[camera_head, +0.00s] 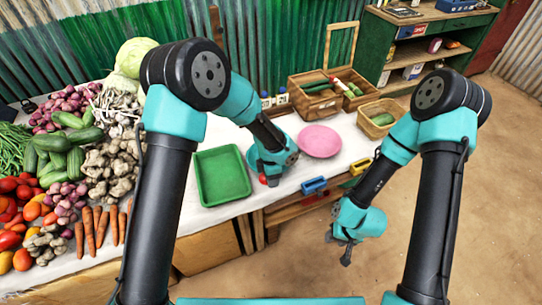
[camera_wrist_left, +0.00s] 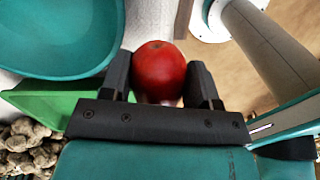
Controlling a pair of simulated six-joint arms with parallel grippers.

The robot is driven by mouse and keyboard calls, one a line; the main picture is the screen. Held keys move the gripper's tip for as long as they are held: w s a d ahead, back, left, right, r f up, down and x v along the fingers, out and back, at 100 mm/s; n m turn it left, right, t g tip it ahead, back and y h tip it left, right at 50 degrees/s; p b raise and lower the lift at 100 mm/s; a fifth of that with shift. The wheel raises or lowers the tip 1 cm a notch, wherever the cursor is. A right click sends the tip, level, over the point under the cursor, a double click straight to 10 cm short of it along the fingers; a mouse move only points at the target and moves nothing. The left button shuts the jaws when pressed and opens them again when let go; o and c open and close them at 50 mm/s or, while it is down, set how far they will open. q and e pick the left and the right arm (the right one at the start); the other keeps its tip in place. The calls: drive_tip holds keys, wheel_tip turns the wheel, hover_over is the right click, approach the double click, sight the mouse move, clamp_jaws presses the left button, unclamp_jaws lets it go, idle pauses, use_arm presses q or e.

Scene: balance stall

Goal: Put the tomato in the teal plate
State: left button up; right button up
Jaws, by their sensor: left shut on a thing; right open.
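A red tomato (camera_wrist_left: 160,72) sits between the two dark fingers of my left gripper (camera_wrist_left: 160,88), which is shut on it. In the head view only a small red part of the tomato (camera_head: 263,179) shows below my left gripper (camera_head: 270,181). The teal plate (camera_wrist_left: 55,40) fills the upper left of the wrist view, beside the tomato and apart from it. In the head view the plate is mostly hidden behind my left wrist. My right gripper (camera_head: 341,250) is open and empty, over the floor in front of the table.
A green tray (camera_head: 222,176) lies left of my left gripper, and a pink plate (camera_head: 320,141) lies right of it. Blue (camera_head: 314,185) and yellow (camera_head: 360,166) items are near the front edge. Vegetables crowd the left of the table. Wooden crates (camera_head: 315,103) stand behind.

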use_arm(q)
drive_tip(key=w, duration=0.4)
drive_tip(key=w+f, duration=0.1)
drive_tip(key=w, duration=0.8)
drive_tip(key=shift+f, duration=0.15)
drive_tip(key=shift+w, duration=0.1)
drive_tip(key=shift+w+f, duration=0.1)
drive_tip(key=shift+w, duration=0.15)
drive_tip(key=shift+f, duration=1.65)
drive_tip(key=shift+f, duration=0.15)
drive_tip(key=o, duration=1)
drive_tip(key=shift+c, duration=0.2)
wheel_tip(320, 180, up, 12)
drive_tip(key=shift+w, duration=0.4)
